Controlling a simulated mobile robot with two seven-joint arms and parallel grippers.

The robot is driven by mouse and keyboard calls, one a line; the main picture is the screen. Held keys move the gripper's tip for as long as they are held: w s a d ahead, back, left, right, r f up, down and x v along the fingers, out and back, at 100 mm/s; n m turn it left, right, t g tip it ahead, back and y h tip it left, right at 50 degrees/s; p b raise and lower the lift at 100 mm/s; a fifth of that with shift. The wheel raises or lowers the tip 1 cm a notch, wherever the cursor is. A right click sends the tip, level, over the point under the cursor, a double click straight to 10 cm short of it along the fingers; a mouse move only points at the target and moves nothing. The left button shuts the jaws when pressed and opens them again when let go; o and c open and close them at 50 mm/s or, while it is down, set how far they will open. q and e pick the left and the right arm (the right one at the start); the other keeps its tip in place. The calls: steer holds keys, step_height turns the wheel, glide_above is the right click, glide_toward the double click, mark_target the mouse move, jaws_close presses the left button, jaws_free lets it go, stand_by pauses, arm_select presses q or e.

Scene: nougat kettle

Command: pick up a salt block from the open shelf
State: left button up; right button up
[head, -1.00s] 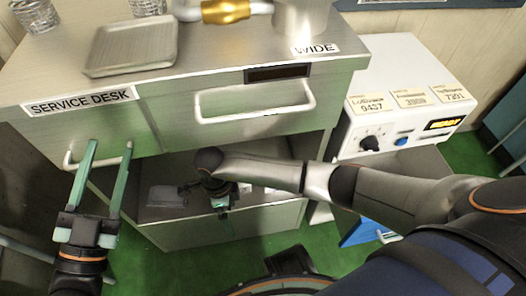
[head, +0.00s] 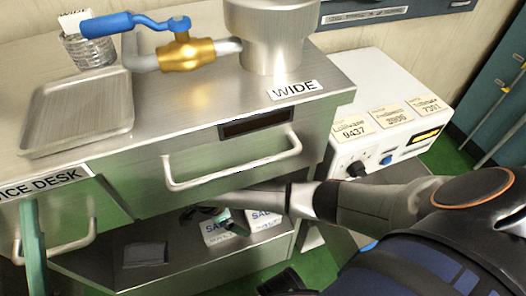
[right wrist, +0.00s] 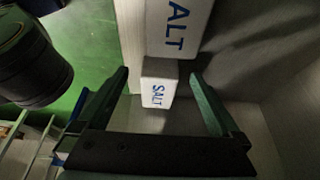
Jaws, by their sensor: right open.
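White salt blocks with blue SALT lettering stand in the open shelf under the drawer. In the head view one block (head: 216,232) and another (head: 266,226) show partly behind my right arm. In the right wrist view a small block (right wrist: 158,92) appears between my right gripper's fingers (right wrist: 160,76), and a larger-looking block (right wrist: 178,25) is above it. My right gripper, also in the head view (head: 232,221), is open and empty; whether it touches a block cannot be told. One green finger of my left gripper (head: 32,245) shows at the left edge.
The metal counter (head: 190,105) and its drawer handle (head: 235,172) are above the shelf. A dark grey item (head: 146,254) lies on the shelf's left part. A tray (head: 80,112) and a blue-levered valve (head: 185,52) are on top. A white control box (head: 375,125) stands right.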

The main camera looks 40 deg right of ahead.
mark_target(261, 214)
steer(key=d, duration=0.2)
steer(key=s+d+p, duration=0.1)
steer(key=d, duration=0.2)
steer(key=shift+s+d+r, duration=0.1)
steer(key=shift+s, duration=0.05)
steer(key=b+x, duration=0.2)
steer(key=x, duration=0.1)
steer(key=shift+d, duration=0.15)
steer(key=c, duration=0.6)
jaws_close()
